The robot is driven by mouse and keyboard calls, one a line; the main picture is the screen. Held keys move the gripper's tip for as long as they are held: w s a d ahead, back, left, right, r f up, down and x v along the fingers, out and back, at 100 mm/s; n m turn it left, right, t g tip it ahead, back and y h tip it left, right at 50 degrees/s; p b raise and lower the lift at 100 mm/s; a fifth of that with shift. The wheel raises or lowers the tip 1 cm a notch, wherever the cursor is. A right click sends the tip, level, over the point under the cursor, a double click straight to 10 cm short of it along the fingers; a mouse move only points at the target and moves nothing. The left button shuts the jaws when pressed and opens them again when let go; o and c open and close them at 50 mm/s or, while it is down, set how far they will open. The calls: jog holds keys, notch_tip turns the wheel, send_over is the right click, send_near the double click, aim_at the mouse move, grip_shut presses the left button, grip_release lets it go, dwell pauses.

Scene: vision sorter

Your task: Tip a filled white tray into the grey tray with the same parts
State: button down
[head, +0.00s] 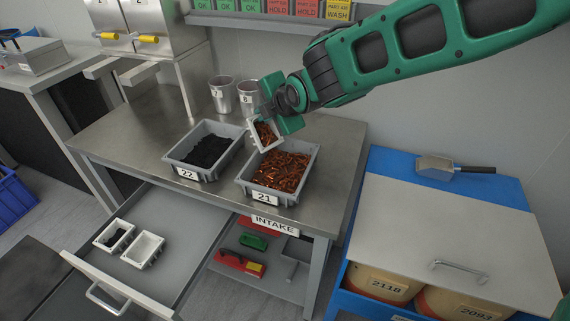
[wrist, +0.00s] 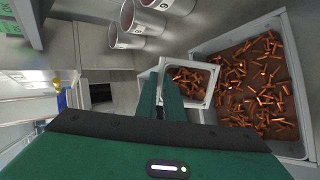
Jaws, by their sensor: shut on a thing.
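My gripper (head: 268,112) is shut on a small white tray (head: 264,149) by its edge. The white tray holds copper-coloured parts and is tilted, above the back left of grey tray 21 (head: 284,199). Grey tray 21 stands on the steel table and holds many of the same copper-coloured parts. In the wrist view, the white tray (wrist: 212,86) sits just beyond my gripper (wrist: 163,84), with parts still inside it, beside grey tray 21 (wrist: 230,38). I cannot tell whether parts are falling. Grey tray 22 (head: 187,172), with black parts, stands to the left.
An open drawer (head: 190,238) below holds two white trays, one with dark parts (head: 104,244) and one looking empty (head: 143,250). Metal cups (head: 222,95) stand behind the grey trays. A blue cabinet (head: 385,165) with a scoop (head: 436,168) is at right. The table's left part is clear.

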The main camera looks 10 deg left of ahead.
jog(key=shift+s+r+y, duration=0.1)
jog(key=shift+s+y, duration=0.1)
jog(key=shift+y, duration=0.1)
jog(key=shift+s+d+r+t+y, duration=0.15)
jog(key=shift+s+d+t+y, duration=0.1)
jog(key=shift+d+t+y, duration=0.2)
jog(key=shift+s+d+r+t+y, duration=0.15)
jog(key=shift+s+d+t+y, duration=0.1)
jog(key=shift+d+t+y, duration=0.15)
dwell(1.1)
